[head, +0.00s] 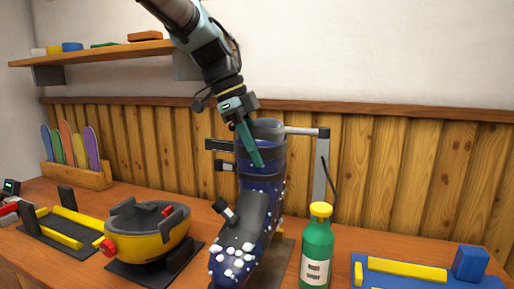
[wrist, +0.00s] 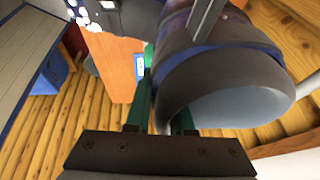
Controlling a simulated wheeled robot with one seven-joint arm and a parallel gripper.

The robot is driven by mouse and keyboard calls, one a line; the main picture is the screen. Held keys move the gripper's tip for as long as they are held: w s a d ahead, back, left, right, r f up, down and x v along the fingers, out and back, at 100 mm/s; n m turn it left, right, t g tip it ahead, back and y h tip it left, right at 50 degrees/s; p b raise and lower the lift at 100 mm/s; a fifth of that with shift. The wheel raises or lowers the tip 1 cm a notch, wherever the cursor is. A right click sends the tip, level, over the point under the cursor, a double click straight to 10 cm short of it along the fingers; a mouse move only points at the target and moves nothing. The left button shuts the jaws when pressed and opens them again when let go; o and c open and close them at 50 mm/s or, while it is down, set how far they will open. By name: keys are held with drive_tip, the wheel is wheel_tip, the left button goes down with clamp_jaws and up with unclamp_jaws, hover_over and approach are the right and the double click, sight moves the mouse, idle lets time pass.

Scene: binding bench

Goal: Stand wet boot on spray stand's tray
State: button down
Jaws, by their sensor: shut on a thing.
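The wet boot (head: 262,190) is dark blue and grey, covered in white drops, with its toe towards me. It looks upright. My gripper (head: 252,150) is shut on the boot's upper cuff, coming from above. In the wrist view, the cuff (wrist: 225,75) fills the right side, with a green finger (wrist: 136,112) beside it. The spray stand's grey post (head: 322,170) rises behind and right of the boot, its arm reaching behind the cuff. Its tray (head: 284,250) shows partly beneath the boot. The boot hides most of it, and I cannot tell whether the sole touches.
A green bottle with a yellow cap (head: 316,255) stands close on the right. A yellow-and-black clamp bowl (head: 145,238) is on the left. A blue tray with a yellow bar (head: 400,271) lies at the right front. A wall shelf (head: 100,53) is upper left.

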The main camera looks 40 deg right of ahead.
sight(255, 192)
drive_tip(key=shift+f+b, duration=3)
drive_tip(key=shift+f, duration=1.15)
drive_tip(key=shift+w+a, duration=0.15)
drive_tip(key=shift+w, duration=0.05)
drive_tip(key=shift+f+b, duration=0.35)
drive_tip(key=shift+b, duration=0.05)
drive_tip(key=c, duration=0.7)
unclamp_jaws()
drive_tip(key=shift+a+f, duration=0.1)
